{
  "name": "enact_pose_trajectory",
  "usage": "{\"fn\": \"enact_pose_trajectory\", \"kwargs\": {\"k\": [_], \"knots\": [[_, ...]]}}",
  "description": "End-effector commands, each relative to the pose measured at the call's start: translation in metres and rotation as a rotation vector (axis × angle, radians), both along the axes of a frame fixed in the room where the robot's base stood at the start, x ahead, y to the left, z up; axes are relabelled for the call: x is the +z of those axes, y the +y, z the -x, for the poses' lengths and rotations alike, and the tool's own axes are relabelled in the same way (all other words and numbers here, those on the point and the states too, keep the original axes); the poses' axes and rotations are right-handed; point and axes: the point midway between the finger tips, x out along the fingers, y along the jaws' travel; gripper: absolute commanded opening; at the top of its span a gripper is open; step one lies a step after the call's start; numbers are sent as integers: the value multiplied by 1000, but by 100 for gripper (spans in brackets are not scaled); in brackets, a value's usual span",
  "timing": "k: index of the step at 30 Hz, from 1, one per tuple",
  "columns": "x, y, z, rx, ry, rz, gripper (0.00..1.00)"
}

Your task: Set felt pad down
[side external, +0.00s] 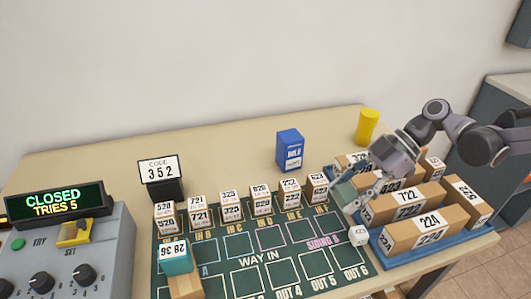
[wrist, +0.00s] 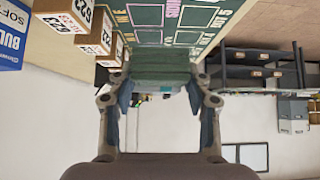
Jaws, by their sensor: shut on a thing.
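My gripper (side external: 360,190) is above the right end of the green mat (side external: 235,270), near the edge of the blue tray. It is shut on a grey-green block, which I take to be the felt pad (side external: 344,194). In the wrist view the pad (wrist: 160,66) sits between the two fingers of my gripper (wrist: 160,88). The pad looks held above the mat; its underside and any contact are hidden. A small white cube (side external: 359,235) lies just below the gripper, at the mat's right edge.
Numbered boxes (side external: 260,201) stand in a row along the mat's back. The blue tray (side external: 392,261) holds several cartons close to my gripper. A blue box (side external: 290,150) and yellow cylinder (side external: 367,127) stand behind. The mat's middle is clear.

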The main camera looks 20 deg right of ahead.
Motion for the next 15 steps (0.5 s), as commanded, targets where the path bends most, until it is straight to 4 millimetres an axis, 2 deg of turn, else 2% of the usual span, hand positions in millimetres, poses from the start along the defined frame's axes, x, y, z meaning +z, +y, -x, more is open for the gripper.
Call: {"fn": "enact_pose_trajectory", "kwargs": {"k": [4, 8, 11, 15], "knots": [[5, -10, -9, -17, 1, 3, 27], [7, -15, -41, -87, 5, 13, 27], [6, -21, -82, -179, 8, 25, 27], [5, -33, -147, -334, 11, 36, 27]]}}
